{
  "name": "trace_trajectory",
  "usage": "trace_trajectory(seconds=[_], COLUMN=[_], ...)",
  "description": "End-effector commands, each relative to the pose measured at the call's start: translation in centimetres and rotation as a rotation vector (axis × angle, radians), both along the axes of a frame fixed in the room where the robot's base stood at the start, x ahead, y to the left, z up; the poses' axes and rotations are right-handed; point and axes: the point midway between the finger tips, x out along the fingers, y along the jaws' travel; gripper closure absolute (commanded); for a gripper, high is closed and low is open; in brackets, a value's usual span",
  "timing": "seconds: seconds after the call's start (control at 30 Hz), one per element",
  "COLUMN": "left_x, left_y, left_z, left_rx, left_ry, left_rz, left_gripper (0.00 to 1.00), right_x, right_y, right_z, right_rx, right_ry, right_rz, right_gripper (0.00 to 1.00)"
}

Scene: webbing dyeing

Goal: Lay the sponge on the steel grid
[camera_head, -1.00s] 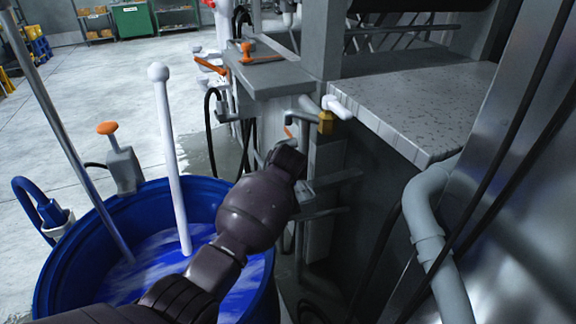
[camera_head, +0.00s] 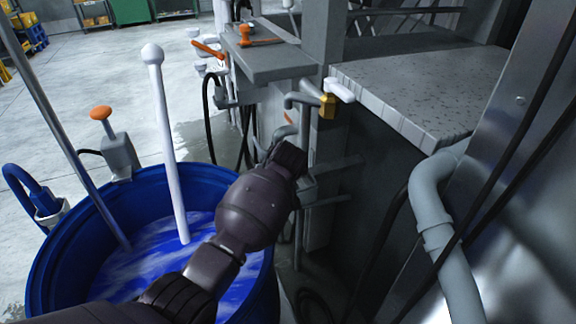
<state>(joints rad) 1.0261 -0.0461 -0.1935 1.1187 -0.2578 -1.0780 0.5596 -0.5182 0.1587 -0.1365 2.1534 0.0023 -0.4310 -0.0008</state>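No sponge can be made out in the head view. A grey speckled slab (camera_head: 428,88) with a grooved front edge lies at the upper right; I cannot tell whether it is the steel grid. My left arm comes in from the lower left over a blue barrel. Its dark end, where the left gripper (camera_head: 290,158) would be, points away from me in front of the grey machine, left of and below the slab. The fingers cannot be made out, so whether they are open or hold anything is hidden. My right gripper is out of view.
The open blue barrel (camera_head: 42,262) holds blue liquid with a white rod (camera_head: 168,150) standing in it. A grey pipe (camera_head: 432,215) runs down at the right. A brass-coloured fitting (camera_head: 327,106) sits beside the slab. Open floor lies at the upper left.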

Motion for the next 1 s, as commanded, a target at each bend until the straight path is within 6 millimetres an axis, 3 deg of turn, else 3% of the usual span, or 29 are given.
trace_trajectory(seconds=[0.53,0.57,0.73,1.0], left_x=[-0.02,-0.01,-0.01,-0.01], left_y=[-0.01,-0.01,-0.01,0.0], left_z=[-1.0,-0.96,-0.91,-0.92], left_rx=[0.0,0.0,0.0,0.0], left_ry=[0.001,0.001,0.0,0.001], left_rz=[0.0,0.0,0.0,0.0], left_gripper=[0.76,0.47,0.21,0.2], right_x=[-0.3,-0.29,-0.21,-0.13], right_y=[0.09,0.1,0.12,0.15], right_z=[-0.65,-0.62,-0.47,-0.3], right_rx=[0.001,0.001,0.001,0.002], right_ry=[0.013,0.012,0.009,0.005], right_rz=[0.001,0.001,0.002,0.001], right_gripper=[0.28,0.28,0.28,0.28])
